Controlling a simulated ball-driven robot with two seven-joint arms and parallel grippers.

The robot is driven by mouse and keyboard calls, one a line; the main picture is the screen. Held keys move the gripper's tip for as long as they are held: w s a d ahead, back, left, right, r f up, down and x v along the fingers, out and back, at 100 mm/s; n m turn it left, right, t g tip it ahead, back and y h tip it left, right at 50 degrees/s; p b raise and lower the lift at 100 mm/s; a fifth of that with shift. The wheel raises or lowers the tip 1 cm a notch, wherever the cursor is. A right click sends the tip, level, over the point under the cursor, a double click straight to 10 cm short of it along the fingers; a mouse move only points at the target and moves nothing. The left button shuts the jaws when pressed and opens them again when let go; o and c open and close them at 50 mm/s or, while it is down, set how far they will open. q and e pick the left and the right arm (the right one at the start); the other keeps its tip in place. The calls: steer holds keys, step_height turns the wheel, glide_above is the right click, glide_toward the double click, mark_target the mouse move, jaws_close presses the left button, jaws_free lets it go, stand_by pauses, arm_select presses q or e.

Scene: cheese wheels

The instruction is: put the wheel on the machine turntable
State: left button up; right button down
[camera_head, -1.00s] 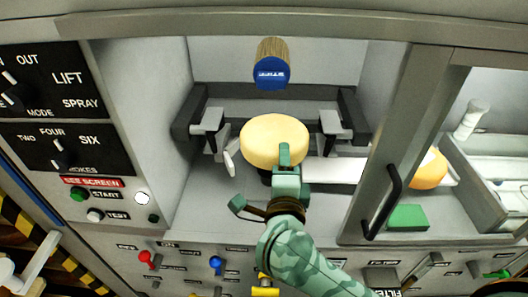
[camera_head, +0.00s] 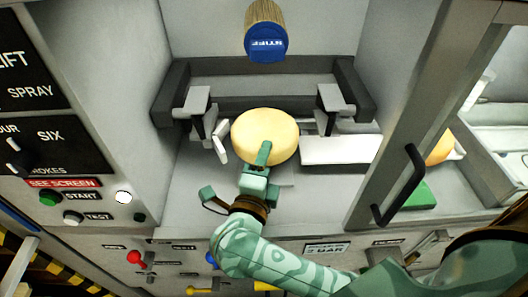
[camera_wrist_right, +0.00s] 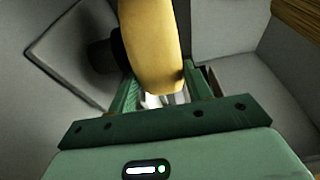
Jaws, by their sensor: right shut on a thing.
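A pale yellow cheese wheel (camera_head: 268,130) is inside the machine's open bay, between two grey side arms and in front of the brush. My right gripper (camera_head: 262,158) is shut on the wheel's near edge. In the right wrist view the wheel (camera_wrist_right: 152,45) stands between the green fingers (camera_wrist_right: 155,95). A dark round part (camera_wrist_right: 103,55) shows beside the wheel there; I cannot tell whether it is the turntable. The wheel hides what lies under it in the head view, so I cannot tell whether it touches a support. My left gripper is not in view.
A round brush with a blue cap (camera_head: 266,42) hangs behind the wheel. Grey side arms (camera_head: 196,103) (camera_head: 335,100) flank it, with a white plate (camera_head: 340,149) at right. A framed door with a black handle (camera_head: 402,185) stands right; another orange wheel (camera_head: 440,148) is behind it.

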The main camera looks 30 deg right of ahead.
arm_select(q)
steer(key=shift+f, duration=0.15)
arm_select(e)
steer(key=shift+f, duration=0.55)
steer(key=c, duration=0.6)
jaws_free()
steer(key=shift+f, duration=0.2)
steer(key=shift+c, duration=0.2)
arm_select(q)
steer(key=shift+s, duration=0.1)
arm_select(e)
steer(key=shift+r, duration=0.15)
